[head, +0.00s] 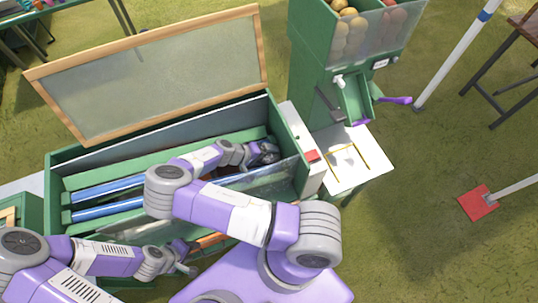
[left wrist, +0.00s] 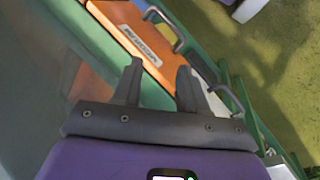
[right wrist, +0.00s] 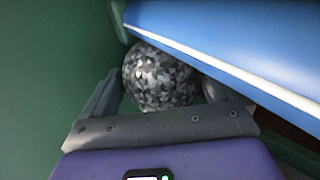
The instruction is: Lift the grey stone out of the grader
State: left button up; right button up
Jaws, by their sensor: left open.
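The grey speckled stone (right wrist: 161,77) lies at the end of the grader, between a green wall and a blue roller. The fingers of my right gripper (right wrist: 162,88) stand on both sides of it, close to its edges; whether they press on it I cannot tell. In the head view my right gripper (head: 264,152) is down inside the right end of the green grader (head: 52,180). My left gripper (head: 188,262) is open and empty at the grader's front side. The left wrist view shows its parted fingers (left wrist: 157,85) above an orange panel (left wrist: 125,30) with metal handles.
The grader's wood-framed lid (head: 150,75) stands open behind. A green hopper (head: 325,60) with potatoes stands to the right, with a white plate (head: 350,172) below its chute. Blue rollers (head: 105,190) run along the grader. The grass at the right is mostly free.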

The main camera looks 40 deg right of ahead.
jog(key=c, duration=0.7)
jog(key=shift+r, duration=0.15)
notch_tip(320, 180, up, 28)
jog(key=shift+f+p, duration=0.1)
jog(key=shift+p, duration=0.4)
dwell(0.3)
jog(key=shift+r+p, duration=0.7)
jog(key=shift+p, duration=0.2)
